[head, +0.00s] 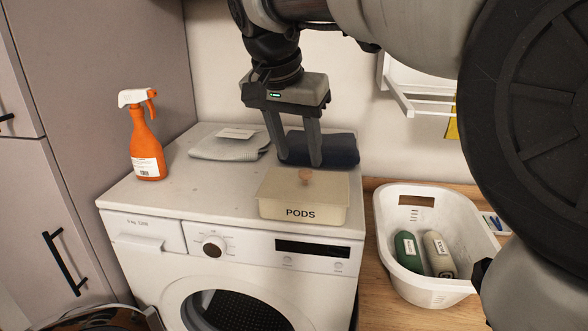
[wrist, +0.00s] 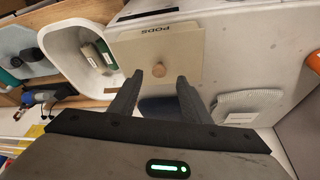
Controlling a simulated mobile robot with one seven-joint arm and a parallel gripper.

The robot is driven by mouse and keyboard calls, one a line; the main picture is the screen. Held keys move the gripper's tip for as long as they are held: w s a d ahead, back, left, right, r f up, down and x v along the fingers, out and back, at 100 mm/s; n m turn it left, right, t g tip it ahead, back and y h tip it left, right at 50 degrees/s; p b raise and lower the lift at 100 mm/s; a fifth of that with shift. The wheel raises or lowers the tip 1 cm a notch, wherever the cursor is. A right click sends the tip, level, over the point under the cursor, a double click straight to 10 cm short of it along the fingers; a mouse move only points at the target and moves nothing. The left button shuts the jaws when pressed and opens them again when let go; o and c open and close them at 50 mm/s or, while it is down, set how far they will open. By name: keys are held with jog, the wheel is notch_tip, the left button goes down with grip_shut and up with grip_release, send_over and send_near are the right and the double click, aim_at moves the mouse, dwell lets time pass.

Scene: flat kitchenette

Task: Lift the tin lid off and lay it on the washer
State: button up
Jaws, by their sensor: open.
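The cream tin (head: 303,210) marked PODS stands on the right front part of the white washer (head: 170,196). Its lid (head: 280,181) is on it, with a round wooden knob (head: 305,176) on top. My gripper (head: 301,163) points down with its fingers apart, above and a little behind the knob. Nothing is between the fingers.
An orange spray bottle (head: 146,142) stands at the washer's left. A folded grey cloth (head: 228,148) and a dark folded cloth (head: 338,148) lie at the back. The washer's left front top is clear.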

aim_at(304, 172)
jog(key=x, duration=0.5)
jog(key=shift+w+d+f, duration=0.1)
grip_shut()
